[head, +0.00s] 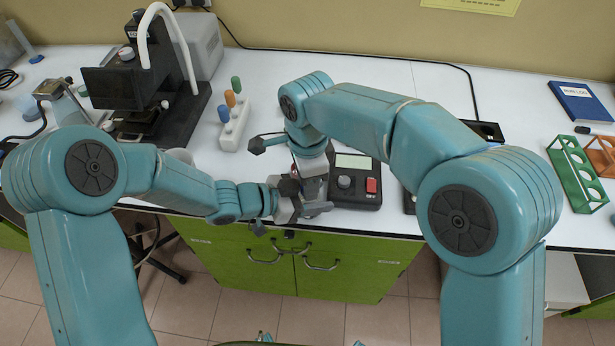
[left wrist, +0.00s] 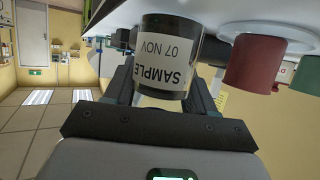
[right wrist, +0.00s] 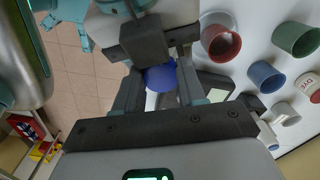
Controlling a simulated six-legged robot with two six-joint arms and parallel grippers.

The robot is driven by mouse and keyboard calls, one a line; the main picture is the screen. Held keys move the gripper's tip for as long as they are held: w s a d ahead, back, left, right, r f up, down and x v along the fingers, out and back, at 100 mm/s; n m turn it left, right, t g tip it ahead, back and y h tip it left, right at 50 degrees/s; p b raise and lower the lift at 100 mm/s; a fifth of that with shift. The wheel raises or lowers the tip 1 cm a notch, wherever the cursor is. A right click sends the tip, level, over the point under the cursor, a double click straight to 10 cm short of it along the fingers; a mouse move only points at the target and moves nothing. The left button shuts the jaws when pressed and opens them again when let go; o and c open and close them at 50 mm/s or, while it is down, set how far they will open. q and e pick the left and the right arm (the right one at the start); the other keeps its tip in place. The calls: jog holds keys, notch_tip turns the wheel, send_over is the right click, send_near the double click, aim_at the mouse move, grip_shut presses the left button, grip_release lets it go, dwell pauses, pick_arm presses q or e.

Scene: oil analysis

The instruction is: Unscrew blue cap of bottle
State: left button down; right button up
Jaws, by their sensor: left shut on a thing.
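The blue cap (right wrist: 160,77) shows in the right wrist view between the fingers of my right gripper (right wrist: 161,92). Whether those fingers press on the cap is not clear. In the head view the left gripper (head: 300,208) and right gripper (head: 312,165) meet in front of the bench edge, and they hide most of the bottle and cap.
A microscope-like device (head: 135,85) and a white rack (head: 235,125) stand left. Several cups, including a red one (right wrist: 220,42), show in the right wrist view.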

jog(key=shift+w+a, duration=0.1)
jog(key=shift+w, duration=0.05)
jog(key=shift+c, duration=0.2)
jog(key=n, duration=0.3)
jog(key=o, duration=1.2)
jog(key=shift+c, duration=0.2)
notch_tip(320, 180, up, 4)
jog(key=shift+r, duration=0.3)
jog(key=shift+c, duration=0.5)
jog(key=r, duration=0.1)
jog(key=r+n, duration=0.1)
jog(key=r, duration=0.1)
jog(key=shift+d+r, duration=0.1)
jog(key=shift+d, duration=0.2)
jog(key=shift+s+f, duration=0.2)
jog(key=shift+f, duration=0.1)
notch_tip(320, 180, down, 7)
jog(key=shift+w+f, duration=0.1)
jog(key=shift+f, duration=0.1)
